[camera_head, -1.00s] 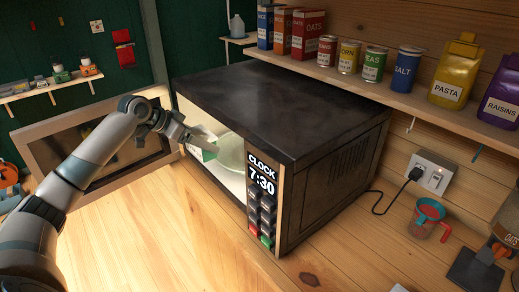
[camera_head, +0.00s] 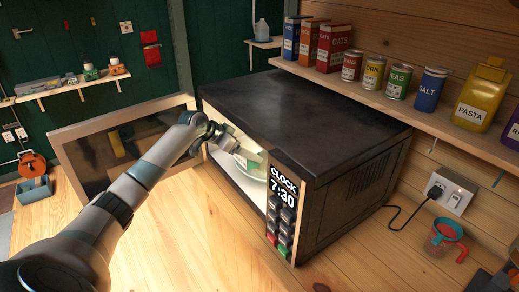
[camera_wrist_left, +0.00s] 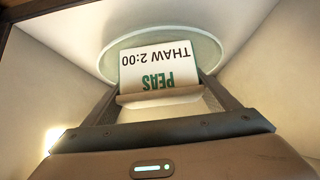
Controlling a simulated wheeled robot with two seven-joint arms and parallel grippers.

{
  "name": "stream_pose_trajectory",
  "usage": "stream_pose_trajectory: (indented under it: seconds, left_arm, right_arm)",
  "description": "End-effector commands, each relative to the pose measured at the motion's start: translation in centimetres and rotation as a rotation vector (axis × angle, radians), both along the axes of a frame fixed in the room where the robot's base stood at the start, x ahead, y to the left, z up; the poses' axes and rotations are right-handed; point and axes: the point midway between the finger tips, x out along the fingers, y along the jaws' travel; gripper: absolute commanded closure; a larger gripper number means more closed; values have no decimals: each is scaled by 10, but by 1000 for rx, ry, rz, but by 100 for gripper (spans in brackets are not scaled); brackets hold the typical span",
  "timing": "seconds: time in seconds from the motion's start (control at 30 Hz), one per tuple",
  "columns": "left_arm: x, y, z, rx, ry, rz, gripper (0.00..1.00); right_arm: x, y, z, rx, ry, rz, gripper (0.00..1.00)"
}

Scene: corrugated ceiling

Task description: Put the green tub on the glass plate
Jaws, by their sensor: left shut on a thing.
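The tub (camera_wrist_left: 160,70) shows a pale label reading PEAS and THAW 2:00 in the left wrist view; green shows in its lettering. It is inside the open microwave (camera_head: 310,115), partly hidden in the head view. The round glass plate (camera_wrist_left: 212,48) lies in the microwave, and the tub overlaps it in the left wrist view. My left gripper (camera_wrist_left: 160,97) is shut on the tub, reaching through the doorway. My right gripper is not in view.
The microwave door (camera_head: 110,150) stands open to the left, beside my left arm. The control panel (camera_head: 281,215) borders the opening on the right. A shelf (camera_head: 400,105) of packets and cans runs above. The wooden counter in front (camera_head: 210,240) is clear.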

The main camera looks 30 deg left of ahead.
Motion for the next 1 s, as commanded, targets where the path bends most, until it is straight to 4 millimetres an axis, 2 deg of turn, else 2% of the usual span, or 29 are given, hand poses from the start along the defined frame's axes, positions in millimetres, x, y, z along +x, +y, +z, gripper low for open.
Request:
stream_pose_trajectory:
  seconds: [0.03,0.17,0.63,1.0]
  left_arm:
    - [8,-4,0,-5,0,1,49]
    - [20,-8,-8,-1,-2,2,49]
    - [25,-10,-13,-1,-2,1,49]
    - [51,-21,-33,-2,0,1,49]
  right_arm:
    - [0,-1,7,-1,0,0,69]
    - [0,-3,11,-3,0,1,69]
    - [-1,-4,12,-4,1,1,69]
    - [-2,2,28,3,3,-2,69]
